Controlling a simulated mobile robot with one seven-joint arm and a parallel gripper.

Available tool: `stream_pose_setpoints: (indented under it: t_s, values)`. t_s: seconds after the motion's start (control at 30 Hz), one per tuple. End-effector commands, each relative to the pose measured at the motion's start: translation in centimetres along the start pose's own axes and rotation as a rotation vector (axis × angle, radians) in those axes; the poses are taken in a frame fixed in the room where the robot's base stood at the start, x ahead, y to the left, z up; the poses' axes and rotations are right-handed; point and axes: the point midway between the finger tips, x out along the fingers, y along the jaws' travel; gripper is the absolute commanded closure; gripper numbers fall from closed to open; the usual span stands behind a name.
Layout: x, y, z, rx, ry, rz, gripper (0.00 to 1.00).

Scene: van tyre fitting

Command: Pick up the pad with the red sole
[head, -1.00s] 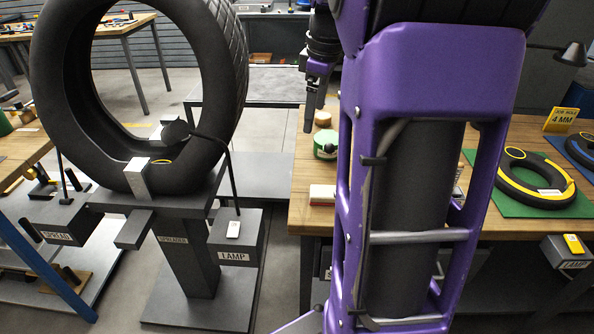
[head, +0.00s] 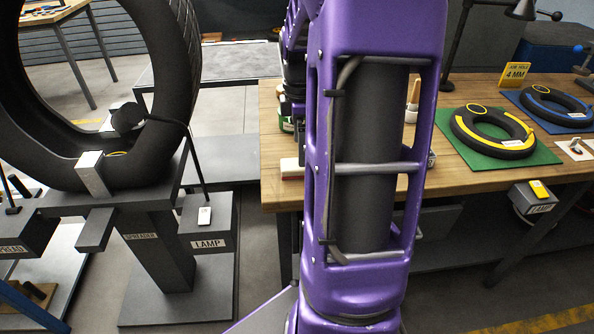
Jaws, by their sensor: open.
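The pad with the red sole (head: 291,169) lies on the near left part of the wooden bench, close to its front edge. It is a small block with a pale top and a red underside, and my purple arm hides its right end. My gripper (head: 299,136) is open and points down over the bench, just behind and above the pad in the picture. My arm covers most of it, so the fingertips and their exact distance from the pad cannot be told.
At right on the wooden bench (head: 447,176) lie a yellow-marked tyre (head: 493,132) on a green mat and a blue-marked tyre (head: 556,106). A large tyre (head: 178,75) stands on the spreader (head: 157,246) at left.

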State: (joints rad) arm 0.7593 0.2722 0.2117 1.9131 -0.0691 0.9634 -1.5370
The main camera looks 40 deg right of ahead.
Motion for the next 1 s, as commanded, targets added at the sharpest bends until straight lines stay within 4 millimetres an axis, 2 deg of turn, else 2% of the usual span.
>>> stream_pose_setpoints:
  t_s: [0.27,0.5,0.77,0.87,1.0]
  values:
    - [1.8,0.0,-0.2,0.000,0.001,-0.001,0.03]
    - [5.4,0.0,-0.6,0.001,0.000,-0.002,0.03]
    - [5.8,0.0,-0.6,0.000,0.000,0.000,0.03]
    - [5.8,0.0,-0.6,0.001,0.000,0.000,0.17]
    - [5.8,0.0,-0.6,0.001,0.000,0.000,0.42]
